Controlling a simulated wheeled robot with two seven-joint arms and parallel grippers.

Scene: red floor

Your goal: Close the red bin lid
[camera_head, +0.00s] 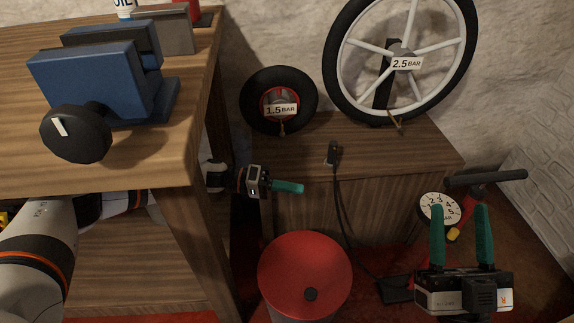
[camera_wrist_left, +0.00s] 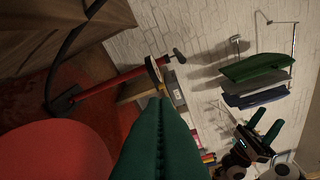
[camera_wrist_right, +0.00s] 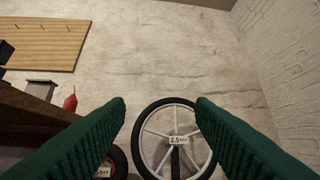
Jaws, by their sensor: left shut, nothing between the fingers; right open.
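The red bin (camera_head: 300,317) stands on the floor at the bottom middle of the head view. Its round red lid (camera_head: 305,262) with a dark knob covers the top and looks flat; no opening shows. Most of the bin's body is hidden below the lid. A smooth red surface, likely the lid (camera_wrist_left: 55,150), also fills the lower left of the left wrist view. My left gripper (camera_head: 301,188) is shut and empty, above and behind the lid, apart from it. My right gripper (camera_head: 459,207) is open and empty, right of the bin, fingers pointing away.
A wooden workbench (camera_head: 150,170) with a blue vise (camera_head: 100,75) stands at the left. A wooden box (camera_head: 350,150) behind the bin carries a small wheel (camera_head: 250,105) and a large wheel (camera_head: 335,70). A red floor pump with a gauge (camera_head: 439,208) and black hose stands at the right.

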